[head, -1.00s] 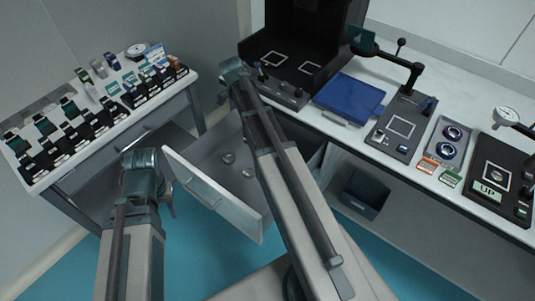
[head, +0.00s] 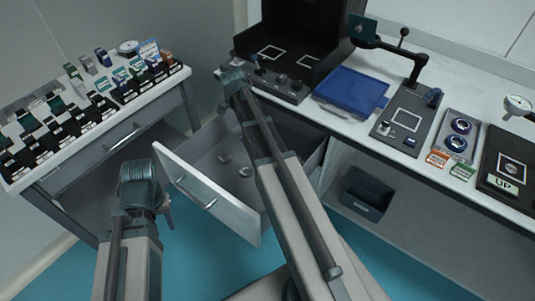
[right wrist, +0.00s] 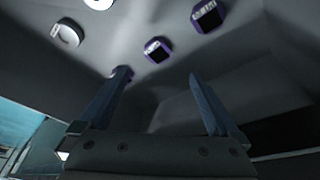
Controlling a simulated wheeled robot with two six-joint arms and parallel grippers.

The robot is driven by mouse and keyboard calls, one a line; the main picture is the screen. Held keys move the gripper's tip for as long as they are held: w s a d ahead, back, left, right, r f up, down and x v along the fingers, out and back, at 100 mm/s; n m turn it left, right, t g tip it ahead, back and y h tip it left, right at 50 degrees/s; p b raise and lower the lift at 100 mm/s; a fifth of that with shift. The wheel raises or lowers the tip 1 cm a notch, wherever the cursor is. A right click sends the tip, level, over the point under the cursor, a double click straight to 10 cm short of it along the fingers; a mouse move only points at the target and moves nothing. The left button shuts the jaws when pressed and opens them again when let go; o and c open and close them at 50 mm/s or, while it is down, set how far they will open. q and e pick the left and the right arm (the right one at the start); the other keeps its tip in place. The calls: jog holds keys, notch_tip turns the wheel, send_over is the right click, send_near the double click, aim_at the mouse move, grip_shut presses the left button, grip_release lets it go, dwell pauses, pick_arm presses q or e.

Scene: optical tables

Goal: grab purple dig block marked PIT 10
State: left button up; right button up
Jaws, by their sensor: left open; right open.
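Several purple-edged blocks show in the right wrist view: one with a dark face and pale label (right wrist: 157,50), another at the upper right (right wrist: 208,15), and one partly behind the left finger (right wrist: 119,73). Their labels are too small to read, so I cannot tell which is PIT 10. My right gripper (right wrist: 160,78) is open and empty, its fingers pointing towards the blocks. In the head view its arm reaches over the open drawer (head: 209,197), and the blocks do not show there. My left gripper (head: 167,211) is left of the drawer front, partly hidden by its wrist.
Round grey pieces lie in the drawer (head: 224,158). A side table at left (head: 22,184) holds rows of dark labelled items. The bench at right carries a blue tray (head: 350,90) and black fixtures. A dark bin (head: 367,194) sits on the shelf below.

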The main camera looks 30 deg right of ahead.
jog(key=shift+b+x, duration=1.75)
jog(key=shift+x, duration=0.65)
jog(key=b+x, duration=0.5)
jog(key=shift+s+a+f, duration=0.1)
jog(key=shift+s+f, duration=0.1)
jog(key=shift+r, duration=0.1)
jog(key=c, duration=1.5)
jog(key=shift+r, duration=0.2)
